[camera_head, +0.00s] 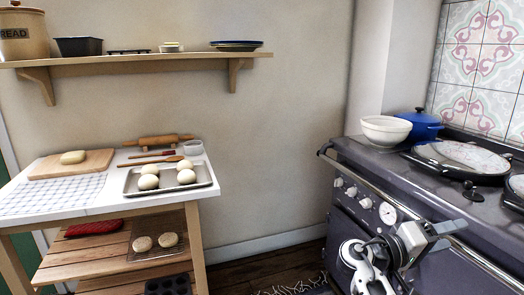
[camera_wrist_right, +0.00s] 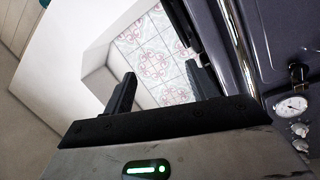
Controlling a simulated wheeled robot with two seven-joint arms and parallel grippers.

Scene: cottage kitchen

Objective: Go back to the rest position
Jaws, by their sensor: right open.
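My right gripper (camera_head: 448,237) is at the lower right of the head view, in front of the dark range cooker (camera_head: 345,209). Its arm reaches up from the bottom edge. In the right wrist view the two black fingers of the right gripper (camera_wrist_right: 160,72) stand apart with nothing between them. The cooker's rail (camera_wrist_right: 236,60) runs close beside the fingers in that view; I cannot tell whether they touch it. My left gripper is in neither view.
A white bowl (camera_head: 386,131) and a blue pot (camera_head: 420,124) stand on the cooker. At left, a table (camera_head: 108,208) holds a baking tray (camera_head: 133,186) with several dough balls and a board (camera_head: 97,160). Some floor (camera_head: 262,270) between table and cooker is clear.

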